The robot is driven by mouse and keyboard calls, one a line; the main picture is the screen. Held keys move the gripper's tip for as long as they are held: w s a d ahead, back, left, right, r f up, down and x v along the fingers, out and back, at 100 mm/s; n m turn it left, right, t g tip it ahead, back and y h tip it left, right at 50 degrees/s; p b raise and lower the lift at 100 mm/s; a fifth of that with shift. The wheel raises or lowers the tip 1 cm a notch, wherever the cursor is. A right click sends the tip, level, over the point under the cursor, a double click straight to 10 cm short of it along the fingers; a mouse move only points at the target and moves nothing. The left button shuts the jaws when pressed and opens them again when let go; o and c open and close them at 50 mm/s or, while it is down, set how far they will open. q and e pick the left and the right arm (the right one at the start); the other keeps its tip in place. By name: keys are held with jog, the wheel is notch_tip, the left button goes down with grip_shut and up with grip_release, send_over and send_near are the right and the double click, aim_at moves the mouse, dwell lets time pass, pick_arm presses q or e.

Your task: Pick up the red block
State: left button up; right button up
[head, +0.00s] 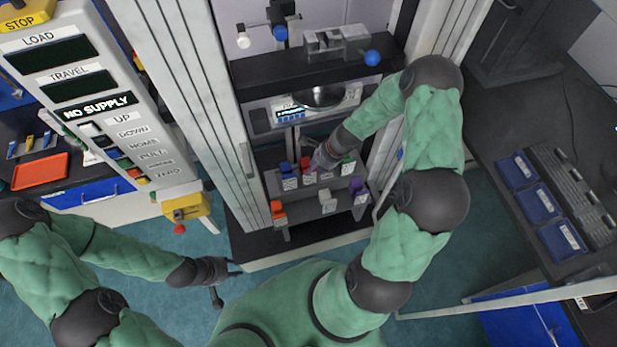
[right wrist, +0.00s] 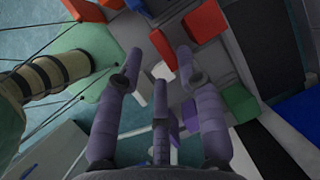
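The red block (head: 306,164) stands on the upper tier of a small rack in the head view, beside a blue block (head: 285,169). My right gripper (head: 316,163) is at the rack, just right of the red block and partly covering that area. In the right wrist view, the red surface (right wrist: 163,48) lies just beyond the open fingers (right wrist: 160,56). A second red surface (right wrist: 204,22) lies beside it; I cannot tell whether both belong to one block. My left gripper (head: 227,280) is low at the left, away from the rack, its fingers spread and empty.
A control panel (head: 95,95) stands left; a dark table with blue trays (head: 540,203) stands right.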

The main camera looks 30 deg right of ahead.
aim_at(307, 170)
jog(key=b+x, duration=0.1)
jog(key=x, duration=0.4)
jog(key=shift+w+r+b, duration=0.1)
jog(key=shift+b, duration=0.3)
grip_shut()
jog(key=shift+r, duration=0.1)
